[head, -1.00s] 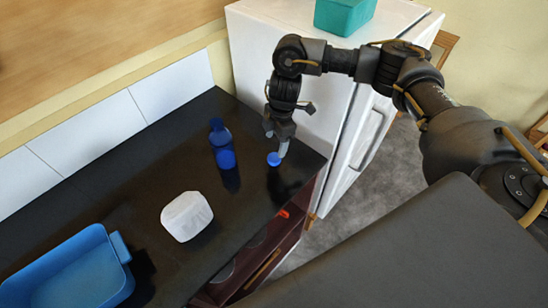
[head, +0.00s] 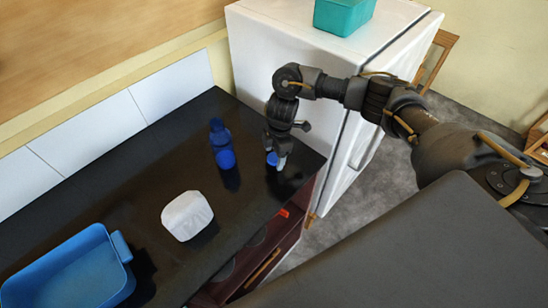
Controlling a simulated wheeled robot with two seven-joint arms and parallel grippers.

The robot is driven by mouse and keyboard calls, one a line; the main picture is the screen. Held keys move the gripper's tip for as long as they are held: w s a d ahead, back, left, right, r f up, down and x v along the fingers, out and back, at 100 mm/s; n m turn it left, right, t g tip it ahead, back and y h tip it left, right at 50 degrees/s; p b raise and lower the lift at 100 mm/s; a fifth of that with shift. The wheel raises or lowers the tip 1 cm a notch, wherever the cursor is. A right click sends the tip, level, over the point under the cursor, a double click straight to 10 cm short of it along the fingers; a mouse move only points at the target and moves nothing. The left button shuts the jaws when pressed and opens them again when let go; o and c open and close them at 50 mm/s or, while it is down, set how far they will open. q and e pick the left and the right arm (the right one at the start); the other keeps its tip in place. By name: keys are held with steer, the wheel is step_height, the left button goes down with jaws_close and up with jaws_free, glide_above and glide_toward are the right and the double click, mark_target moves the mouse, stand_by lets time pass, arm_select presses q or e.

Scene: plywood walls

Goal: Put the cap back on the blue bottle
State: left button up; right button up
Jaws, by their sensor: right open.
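The blue bottle (head: 222,146) stands upright on the dark counter, left of my right gripper. The small blue cap (head: 272,158) lies on the counter near its right end. My right gripper (head: 277,163) points down over the cap, with its fingertips at either side of it. It is open, and I cannot tell whether the fingers touch the cap. My left gripper is not in view.
A white rounded container (head: 187,215) sits on the counter (head: 130,190) in front of the bottle. A blue bin (head: 70,265) is at the lower left. A white fridge (head: 262,62) with a teal box (head: 343,14) on top stands behind my right arm.

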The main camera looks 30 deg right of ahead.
stand_by(0.3)
steer(key=c, duration=1.1)
